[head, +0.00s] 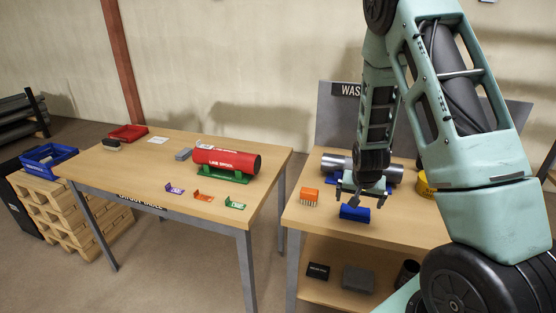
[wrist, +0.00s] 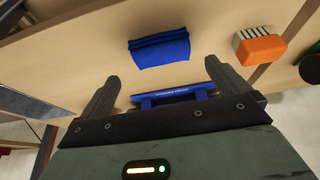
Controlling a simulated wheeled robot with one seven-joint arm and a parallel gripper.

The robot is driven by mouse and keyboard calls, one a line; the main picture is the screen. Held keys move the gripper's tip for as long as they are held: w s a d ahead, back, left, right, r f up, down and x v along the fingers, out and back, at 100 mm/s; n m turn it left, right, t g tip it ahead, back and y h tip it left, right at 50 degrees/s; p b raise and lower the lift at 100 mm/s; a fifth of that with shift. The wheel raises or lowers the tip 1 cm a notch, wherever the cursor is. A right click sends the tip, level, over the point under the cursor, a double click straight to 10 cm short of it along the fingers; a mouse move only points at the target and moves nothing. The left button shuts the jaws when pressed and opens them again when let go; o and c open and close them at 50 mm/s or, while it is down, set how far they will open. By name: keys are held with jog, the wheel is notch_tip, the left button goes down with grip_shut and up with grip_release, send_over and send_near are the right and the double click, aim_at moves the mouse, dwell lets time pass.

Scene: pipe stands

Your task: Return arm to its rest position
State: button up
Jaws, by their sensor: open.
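My gripper (head: 361,196) hangs from my arm over the right-hand table (head: 312,221), fingers apart and pointing down. In the wrist view both fingers (wrist: 162,76) are spread with nothing gripped between them. A blue stand with a label (wrist: 172,97) shows beyond the palm edge, between the fingers in the picture; its distance below them is unclear. A silver pipe (head: 338,163) lies behind my gripper, partly hidden by it. A folded blue cloth (head: 355,213) lies on the table in front of my gripper, apart from it, and also shows in the wrist view (wrist: 160,50).
An orange brush (head: 309,196) lies left of the cloth; a yellow round item (head: 425,186) is partly behind my arm. A floor gap separates the tables.

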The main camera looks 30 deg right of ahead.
jog(key=a+r+n+y, duration=0.2)
jog(key=a+r+n, duration=0.2)
jog(key=a, duration=0.9)
jog(key=a+r+n+y, duration=0.2)
jog(key=a+r+n, duration=0.25)
jog(key=a, duration=0.95)
jog(key=s+a+r+n+g, duration=0.1)
jog(key=s+a+r+n, duration=0.1)
jog(key=s+a, duration=0.3)
jog(key=s+a+r+n+g, duration=0.1)
jog(key=s+a+r+n, duration=0.2)
jog(key=s, duration=0.5)
jog(key=s+a+r+n+g+b, duration=0.1)
jog(key=s+a+r+n, duration=0.1)
jog(key=s+a+n, duration=0.2)
jog(key=s+a, duration=0.2)
jog(key=s, duration=0.1)
jog(key=shift+s+a+r, duration=0.2)
jog(key=shift+s+a, duration=0.1)
jog(key=shift+s, duration=0.05)
